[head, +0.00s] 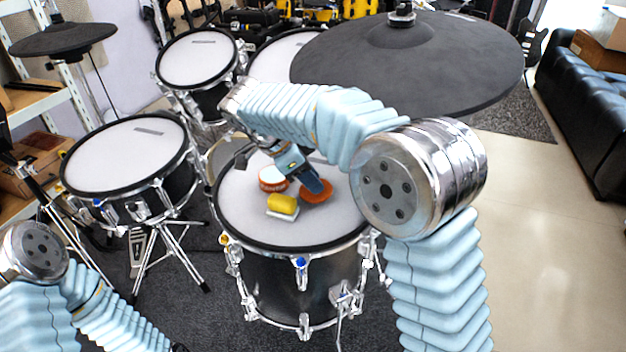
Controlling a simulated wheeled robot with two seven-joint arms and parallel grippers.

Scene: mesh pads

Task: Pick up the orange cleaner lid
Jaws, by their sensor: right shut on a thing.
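The orange cleaner lid (316,196) is a small round orange piece over the white mesh pad of the front drum (240,215). My right gripper (314,186) reaches down to it from the upper left and is shut on it. The gripper's dark finger covers part of the lid. I cannot tell whether the lid still touches the pad. My left arm shows at the lower left, but its gripper is out of the picture.
A red and white object (272,179) lies just left of the lid. A yellow block on a pale base (282,205) lies in front of it. A large black cymbal (420,65) overhangs the back right. Other drums (125,150) stand left and behind.

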